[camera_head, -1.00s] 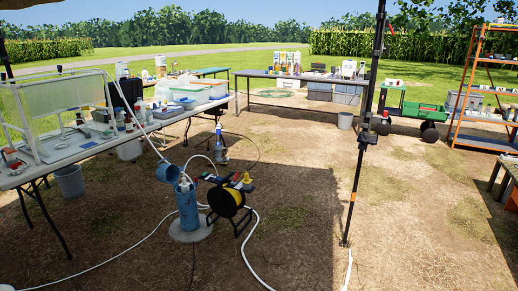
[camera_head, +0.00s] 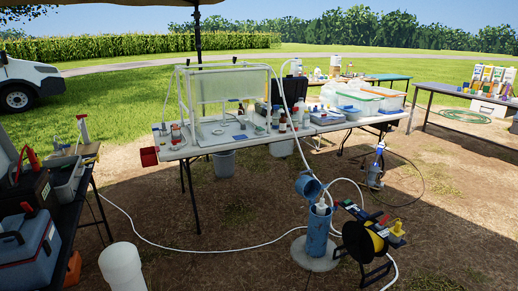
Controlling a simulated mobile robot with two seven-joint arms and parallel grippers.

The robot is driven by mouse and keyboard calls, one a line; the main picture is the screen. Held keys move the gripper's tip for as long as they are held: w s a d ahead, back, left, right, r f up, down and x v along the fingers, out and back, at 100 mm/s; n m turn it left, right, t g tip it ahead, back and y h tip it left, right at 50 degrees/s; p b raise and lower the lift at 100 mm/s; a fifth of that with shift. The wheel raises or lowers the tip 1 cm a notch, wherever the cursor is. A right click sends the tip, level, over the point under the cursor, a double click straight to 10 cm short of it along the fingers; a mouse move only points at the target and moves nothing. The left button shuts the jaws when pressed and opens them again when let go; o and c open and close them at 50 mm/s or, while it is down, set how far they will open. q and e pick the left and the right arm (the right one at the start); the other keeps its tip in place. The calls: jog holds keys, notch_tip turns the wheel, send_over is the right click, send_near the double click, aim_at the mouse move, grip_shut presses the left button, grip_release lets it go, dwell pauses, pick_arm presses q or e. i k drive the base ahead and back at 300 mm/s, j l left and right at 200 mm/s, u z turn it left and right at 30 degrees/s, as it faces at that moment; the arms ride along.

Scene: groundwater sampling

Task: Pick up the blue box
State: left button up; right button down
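A blue box (camera_head: 22,250) like a cooler, with a lighter grey-blue lid and a handle, stands on a dark table at the lower left. The left frame edge cuts off part of it. Another blue item, a shallow blue-rimmed tray (camera_head: 327,118), lies on the long white table among other containers. Which of them the task means, I cannot tell for certain. Neither of my grippers shows in this view.
A dark case with red clips (camera_head: 22,190) stands behind the blue box on the dark table (camera_head: 75,225). A white cylinder (camera_head: 122,268) stands at the bottom left. A blue well pipe (camera_head: 318,232), cable reel (camera_head: 358,240) and hose occupy the ground ahead.

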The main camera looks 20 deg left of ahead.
aim_at(30, 248)
jog(key=i+j+u, duration=0.1)
jog(key=u, duration=0.3)
jog(key=i+u, duration=0.5)
jog(key=u, duration=0.25)
jog(key=i+u, duration=0.2)
jog(key=u, duration=0.15)
